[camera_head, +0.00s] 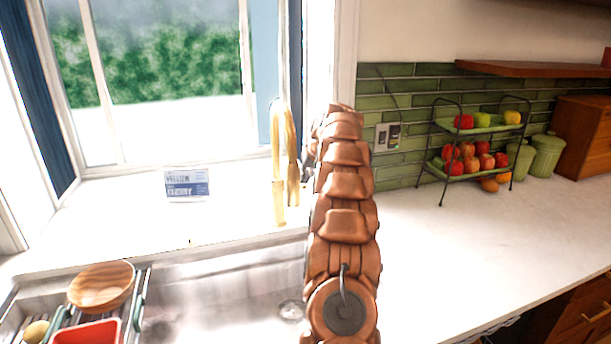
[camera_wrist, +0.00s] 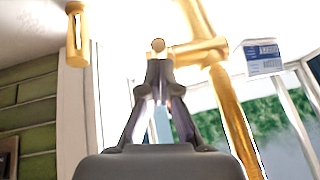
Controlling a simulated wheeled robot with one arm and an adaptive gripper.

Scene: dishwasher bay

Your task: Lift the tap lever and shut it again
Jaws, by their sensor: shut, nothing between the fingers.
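The gold tap (camera_head: 278,145) stands behind the sink, partly hidden by my copper-coloured arm in the head view. In the wrist view the gold tap (camera_wrist: 232,115) runs down the right side, with a side branch towards the middle. The round end of what looks like its lever (camera_wrist: 158,45) shows just beyond my fingertips. My gripper (camera_wrist: 160,70) is shut and empty, its fingertips close to that round end. I cannot tell whether they touch. The head view does not show the fingertips clearly, as the arm covers that area.
A metal sink (camera_head: 220,285) lies in front of the window. A dish rack at lower left holds a wooden bowl (camera_head: 101,287) and a red container (camera_head: 88,332). A fruit stand (camera_head: 470,125) and green canisters (camera_head: 547,154) stand right.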

